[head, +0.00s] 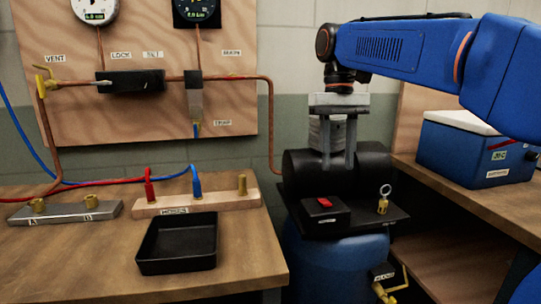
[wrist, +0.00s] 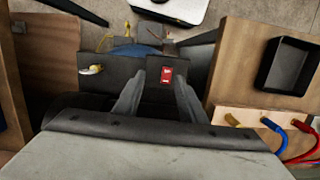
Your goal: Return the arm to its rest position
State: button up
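My gripper (head: 337,158) hangs from the blue arm in the head view, pointing down in front of a dark cylindrical body on the blue compressor tank. In the wrist view my gripper (wrist: 158,85) shows two grey fingers standing apart with nothing between them. Below and beyond the fingers is a black box with a red switch (head: 324,202); the red switch also shows in the wrist view (wrist: 167,75). A brass fitting with a ring (head: 383,200) stands to its right.
A wooden bench (head: 80,270) at left carries a black tray (head: 178,262), a hose block (head: 240,203) with red and blue hoses, and a metal block (head: 65,212). A gauge panel (head: 140,45) stands behind. A blue cooler-like box (head: 460,155) sits on the right bench.

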jog(key=s+d+f+t, duration=0.3)
jog(key=s+d+f, duration=0.2)
jog(key=s+f, duration=0.5)
jog(key=s+d+f+m+t, duration=0.1)
jog(key=s+d+f+t, duration=0.2)
jog(key=s+f, duration=0.8)
notch_tip(320, 180, down, 5)
jog(key=shift+s+d+f+t, duration=0.2)
jog(key=shift+d+t, duration=0.1)
jog(key=shift+d, duration=0.7)
